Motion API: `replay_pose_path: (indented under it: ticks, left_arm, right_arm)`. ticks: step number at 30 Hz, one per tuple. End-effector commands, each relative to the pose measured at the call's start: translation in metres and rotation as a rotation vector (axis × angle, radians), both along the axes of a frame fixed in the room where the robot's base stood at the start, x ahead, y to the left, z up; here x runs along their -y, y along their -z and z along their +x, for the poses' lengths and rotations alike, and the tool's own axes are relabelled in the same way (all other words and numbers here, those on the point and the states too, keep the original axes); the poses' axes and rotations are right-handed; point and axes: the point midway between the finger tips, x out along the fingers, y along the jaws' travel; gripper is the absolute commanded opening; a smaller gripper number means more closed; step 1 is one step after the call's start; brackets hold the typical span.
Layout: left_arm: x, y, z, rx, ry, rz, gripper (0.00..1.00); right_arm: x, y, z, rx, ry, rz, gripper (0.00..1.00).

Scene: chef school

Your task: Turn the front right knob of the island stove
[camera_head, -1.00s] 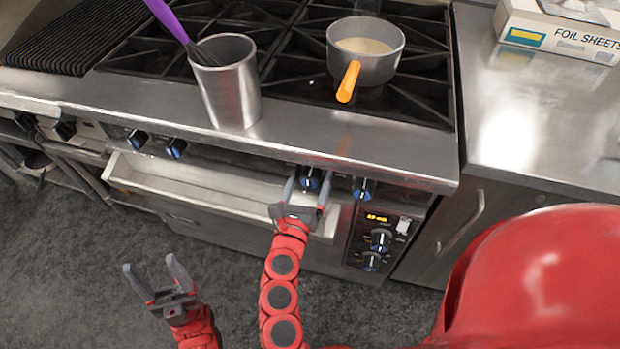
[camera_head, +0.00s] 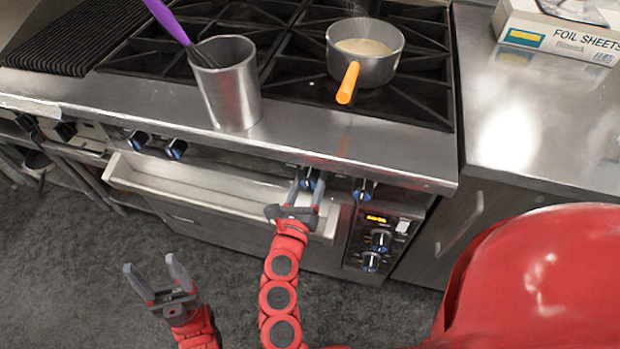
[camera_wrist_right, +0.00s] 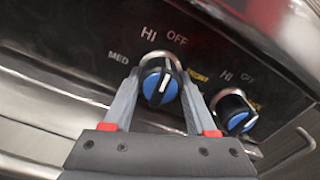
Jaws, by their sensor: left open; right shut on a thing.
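The island stove (camera_head: 390,155) has a row of black and blue knobs along its front. Two of them are at its right end: the left one of this pair (camera_head: 309,177) and the far right one (camera_head: 364,189). My right gripper (camera_head: 311,185) is shut on the left one of the pair. In the right wrist view its fingers flank that knob (camera_wrist_right: 160,84), whose white mark points roughly upward, towards OFF. The far right knob (camera_wrist_right: 236,113) is free beside it. My left gripper (camera_head: 156,278) is open and empty above the floor, left of my right arm.
A saucepan (camera_head: 385,66) with an orange handle and a metal cup (camera_head: 229,95) with a purple-handled whisk stand on the stove. A pale open drawer or tray (camera_head: 190,188) juts out below the knobs. A foil box (camera_head: 560,30) lies on the right counter.

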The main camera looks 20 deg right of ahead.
Motion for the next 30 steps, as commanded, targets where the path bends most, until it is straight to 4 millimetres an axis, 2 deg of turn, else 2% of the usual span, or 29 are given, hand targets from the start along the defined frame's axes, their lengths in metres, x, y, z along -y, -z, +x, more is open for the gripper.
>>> replay_pose_path:
  ticks: [30]
  left_arm:
    - [0.0,-0.051,0.0,0.0,0.0,0.0,0.64]
  right_arm:
    - [0.001,-0.003,0.0,-0.524,-0.001,-0.772,0.02]
